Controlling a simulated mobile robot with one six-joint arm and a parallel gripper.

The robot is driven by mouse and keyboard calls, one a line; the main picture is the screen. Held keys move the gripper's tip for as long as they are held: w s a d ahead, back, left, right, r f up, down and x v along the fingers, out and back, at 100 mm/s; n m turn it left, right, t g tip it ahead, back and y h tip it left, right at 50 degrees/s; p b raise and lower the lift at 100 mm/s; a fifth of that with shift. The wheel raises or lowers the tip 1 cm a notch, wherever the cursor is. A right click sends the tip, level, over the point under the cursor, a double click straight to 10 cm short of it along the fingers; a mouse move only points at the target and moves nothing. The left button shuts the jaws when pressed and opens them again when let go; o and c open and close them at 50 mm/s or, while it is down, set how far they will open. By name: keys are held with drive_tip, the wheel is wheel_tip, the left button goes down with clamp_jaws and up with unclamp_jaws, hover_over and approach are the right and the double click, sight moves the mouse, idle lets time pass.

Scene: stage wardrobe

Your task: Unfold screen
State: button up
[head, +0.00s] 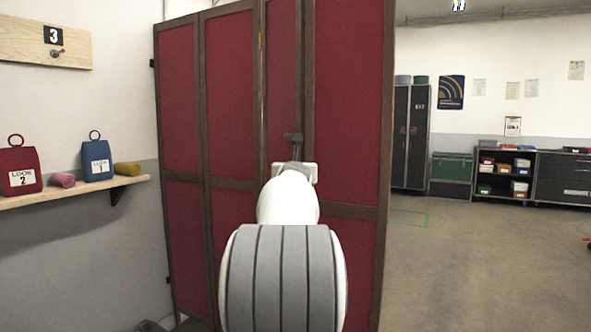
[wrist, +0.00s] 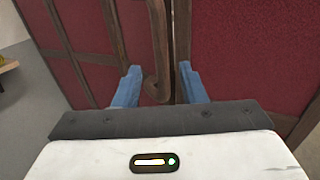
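The folding screen (head: 232,95) stands upright, with several red panels in dark brown frames, set at angles to one another. In the wrist view, red panels (wrist: 235,50) fill most of the background. A brown pull handle (wrist: 160,45) with a curved lower end runs down between the blue fingers of my gripper (wrist: 160,68). The fingers are apart, with a gap showing on each side of the handle; I see no clear contact. In the head view my arm reaches to the screen's middle and hides part of the panels; the fingertips cannot be made out there.
A wall shelf (head: 75,196) on the left holds a red bag (head: 20,168), a blue bag (head: 97,160) and rolls. A peg board (head: 30,42) hangs above it. Open floor (head: 470,250) lies right of the screen, with lockers (head: 410,135) and low shelving at the back.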

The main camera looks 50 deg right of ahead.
sight(367, 225)
drive_tip(key=shift+c, duration=0.2)
